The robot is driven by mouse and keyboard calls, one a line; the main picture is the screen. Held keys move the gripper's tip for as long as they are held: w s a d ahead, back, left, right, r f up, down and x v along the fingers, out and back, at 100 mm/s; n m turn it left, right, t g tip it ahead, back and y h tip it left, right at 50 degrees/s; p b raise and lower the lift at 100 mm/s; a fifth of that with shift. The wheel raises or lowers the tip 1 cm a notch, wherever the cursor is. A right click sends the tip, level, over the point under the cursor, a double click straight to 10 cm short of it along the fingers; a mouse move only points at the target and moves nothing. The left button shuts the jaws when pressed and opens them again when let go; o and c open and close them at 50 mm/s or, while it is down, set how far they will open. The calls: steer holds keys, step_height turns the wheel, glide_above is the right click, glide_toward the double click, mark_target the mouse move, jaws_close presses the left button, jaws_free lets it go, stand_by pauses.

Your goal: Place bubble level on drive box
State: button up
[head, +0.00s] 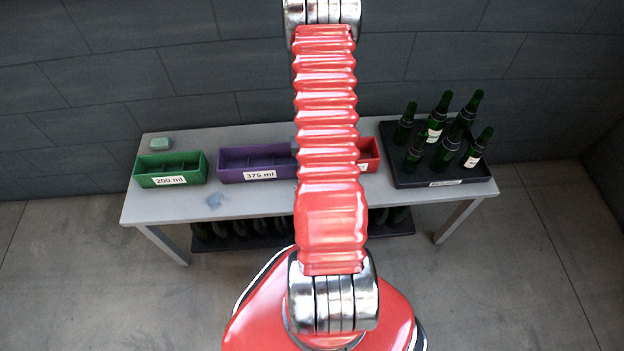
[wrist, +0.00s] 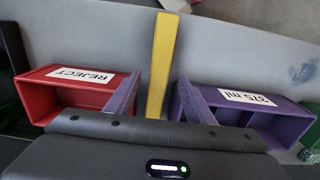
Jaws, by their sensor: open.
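A yellow bar (wrist: 164,50), which looks like the bubble level, runs up the middle of the wrist view between the red and purple bins. My gripper (wrist: 160,78) is open, with one finger on each side of the bar. I cannot tell whether the fingers touch it. The near end of the bar is hidden by the dark gripper body. In the head view my arm covers the bar and the gripper. I cannot make out a drive box in either view.
The grey table (head: 240,205) holds a green bin (head: 170,181), a purple bin (head: 228,176), a red REJECT bin (head: 370,154) and a black tray (head: 405,181) of green bottles. A green block (head: 160,144) lies at the back left. Dark bottles stand on a shelf below.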

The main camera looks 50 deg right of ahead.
steer(key=shift+f, duration=0.1)
steer(key=shift+w+d+f, duration=0.1)
steer(key=shift+d+f, duration=0.05)
steer(key=shift+f, duration=2.35)
steer(key=shift+c, duration=0.2)
jaws_close()
